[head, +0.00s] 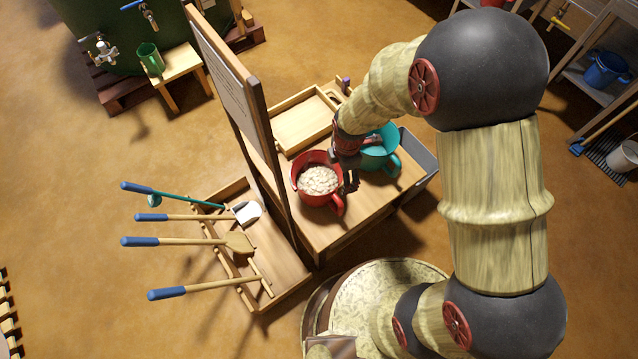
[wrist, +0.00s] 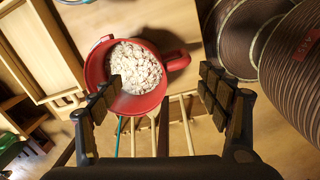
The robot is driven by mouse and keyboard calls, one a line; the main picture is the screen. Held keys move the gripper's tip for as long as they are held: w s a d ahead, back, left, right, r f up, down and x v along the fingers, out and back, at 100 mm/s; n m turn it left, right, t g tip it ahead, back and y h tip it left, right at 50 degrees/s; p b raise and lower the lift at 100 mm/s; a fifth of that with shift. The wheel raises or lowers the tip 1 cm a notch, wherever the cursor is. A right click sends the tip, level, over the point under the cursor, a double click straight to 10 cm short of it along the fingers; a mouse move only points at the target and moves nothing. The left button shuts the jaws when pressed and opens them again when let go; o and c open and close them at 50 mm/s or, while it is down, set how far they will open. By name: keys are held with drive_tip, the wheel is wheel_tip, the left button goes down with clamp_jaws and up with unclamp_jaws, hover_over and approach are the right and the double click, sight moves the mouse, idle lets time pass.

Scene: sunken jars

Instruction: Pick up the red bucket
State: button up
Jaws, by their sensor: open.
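The red bucket (head: 303,189) stands upright on the wooden table, filled with pale flakes. Its handle sticks out toward the lower right in the head view. My gripper (head: 346,178) is at the bucket's right side, close to the rim and handle. In the wrist view the red bucket (wrist: 134,104) lies ahead of my open gripper (wrist: 160,78). The left finger overlaps the bucket's rim in that picture, and the handle (wrist: 178,60) shows between the fingers. I cannot tell whether a finger touches the bucket. Nothing is held.
A teal jug (head: 384,153) stands just behind my gripper, partly hidden by it. A wooden tray (head: 305,120) lies at the table's back. An upright wooden board (head: 240,95) rises left of the bucket. Blue-handled tools (head: 190,241) lie on a rack beyond it.

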sight(337, 198)
drive_tip(key=f+n, duration=0.1)
drive_tip(key=f, duration=0.2)
drive_tip(key=s+f+n, duration=0.1)
drive_tip(key=f, duration=0.2)
drive_tip(key=s+a+f+n+b, duration=0.1)
drive_tip(key=f, duration=0.2)
drive_tip(key=shift+f+g, duration=0.3)
drive_tip(key=shift+f, duration=0.05)
drive_tip(key=f+b, duration=0.1)
drive_tip(key=f, duration=0.1)
drive_tip(key=s+f+b, duration=0.1)
drive_tip(key=f, duration=0.1)
drive_tip(key=shift+d+f+b, duration=0.1)
drive_tip(key=shift+f+b, duration=0.2)
drive_tip(key=shift+b, duration=0.05)
drive_tip(key=shift+w+f, duration=0.1)
drive_tip(key=shift+f, duration=0.2)
drive_tip(key=shift+c, duration=1.3)
drive_tip(key=shift+c, duration=1.3)
drive_tip(key=shift+s, duration=0.25)
clamp_jaws()
drive_tip(key=shift+w, duration=0.1)
